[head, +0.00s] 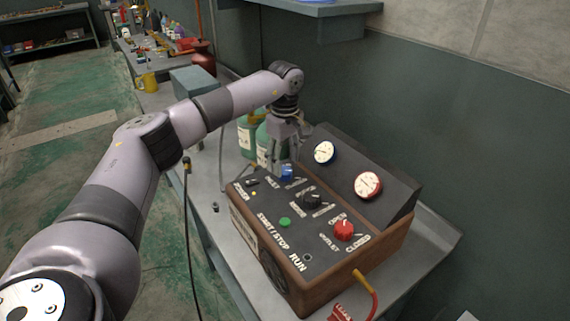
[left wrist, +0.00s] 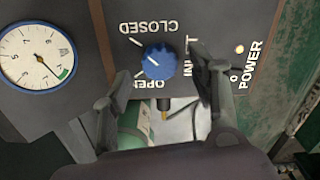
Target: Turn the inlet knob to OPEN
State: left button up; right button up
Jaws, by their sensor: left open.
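The blue inlet knob (head: 287,171) is on the top panel of the recharge machine (head: 330,262), at its far left. In the left wrist view the knob (left wrist: 158,62) lies between CLOSED and OPEN labels; its pale mark appears to point toward the CLOSED tick. My left gripper (head: 284,158) points down over the knob and partly hides it in the head view. In the left wrist view its open fingers (left wrist: 163,68) stand on either side of the knob, with gaps showing. Contact cannot be told. My right gripper is not in view.
A black knob (head: 312,201), a green button (head: 285,222) and a red outlet knob (head: 344,230) share the panel. Two gauges (head: 368,185) sit on the sloped face behind. Green bottles (head: 262,140) stand close behind my left gripper. A red hose (head: 368,290) leaves the front.

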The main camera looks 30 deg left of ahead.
aim_at(284, 173)
pick_arm(q)
jog(key=shift+f, duration=1.45)
jog(key=shift+c, duration=0.3)
jog(key=c, duration=1.1)
